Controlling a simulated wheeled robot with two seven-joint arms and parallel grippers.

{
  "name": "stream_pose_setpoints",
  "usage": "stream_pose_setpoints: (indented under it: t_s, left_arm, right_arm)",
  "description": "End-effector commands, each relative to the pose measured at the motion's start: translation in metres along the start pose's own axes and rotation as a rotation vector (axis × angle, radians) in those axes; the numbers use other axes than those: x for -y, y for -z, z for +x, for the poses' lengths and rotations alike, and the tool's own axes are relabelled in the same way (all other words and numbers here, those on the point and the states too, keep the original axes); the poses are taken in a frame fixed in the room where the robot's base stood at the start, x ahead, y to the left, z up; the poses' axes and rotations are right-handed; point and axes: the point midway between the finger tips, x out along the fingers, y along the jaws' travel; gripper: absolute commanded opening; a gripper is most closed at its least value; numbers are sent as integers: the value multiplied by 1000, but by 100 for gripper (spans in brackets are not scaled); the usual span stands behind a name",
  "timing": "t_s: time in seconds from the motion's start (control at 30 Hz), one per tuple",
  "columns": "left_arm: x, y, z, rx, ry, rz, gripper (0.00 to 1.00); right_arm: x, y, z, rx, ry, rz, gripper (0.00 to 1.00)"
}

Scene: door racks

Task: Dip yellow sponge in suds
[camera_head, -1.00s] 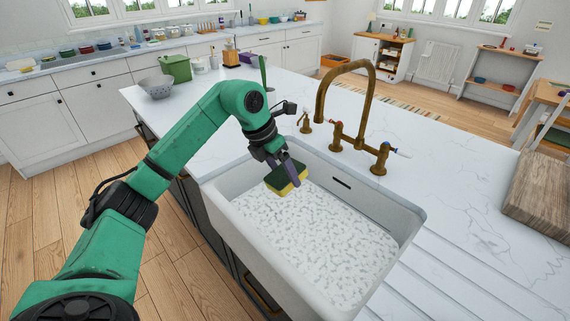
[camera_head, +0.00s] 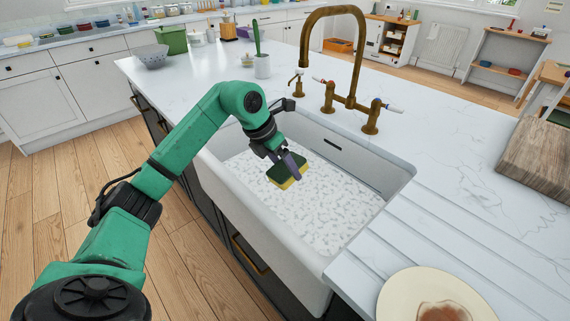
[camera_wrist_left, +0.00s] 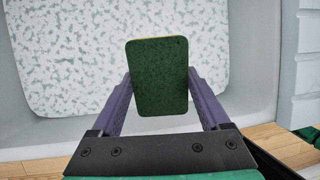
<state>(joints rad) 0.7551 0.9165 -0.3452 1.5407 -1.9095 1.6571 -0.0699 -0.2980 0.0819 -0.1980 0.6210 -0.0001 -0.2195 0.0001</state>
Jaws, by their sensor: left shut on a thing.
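The yellow sponge (camera_head: 284,181) has a dark green scouring side facing up. My left gripper (camera_head: 287,165) is shut on it and holds it over the white suds (camera_head: 310,203) in the sink (camera_head: 392,205). In the left wrist view the sponge (camera_wrist_left: 158,78) sits between the two purple fingers, green side toward the camera, with suds (camera_wrist_left: 75,50) behind it. From the head view I cannot tell whether the sponge touches the suds. My right gripper is not in view.
A brass tap (camera_head: 345,75) stands behind the sink. A plate (camera_head: 436,298) with a reddish-brown stain lies at the front right. A wooden board (camera_head: 540,155) is at the far right.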

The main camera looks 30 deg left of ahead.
Motion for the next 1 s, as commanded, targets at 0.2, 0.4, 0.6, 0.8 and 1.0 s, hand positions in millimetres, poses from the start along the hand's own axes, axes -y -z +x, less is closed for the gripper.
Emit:
stream_pose_setpoints:
  t_s: [0.2,0.4,0.6,0.8,1.0]
  left_arm:
    - [-6,15,36,-1,0,0,35]
    - [-10,26,63,-1,1,0,35]
    - [-14,37,91,-2,0,0,35]
    - [-19,48,118,-2,1,0,35]
    - [-23,59,145,-2,1,-1,35]
  right_arm:
    - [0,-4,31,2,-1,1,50]
    - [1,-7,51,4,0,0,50]
    - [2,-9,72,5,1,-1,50]
    - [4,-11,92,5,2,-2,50]
    - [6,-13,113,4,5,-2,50]
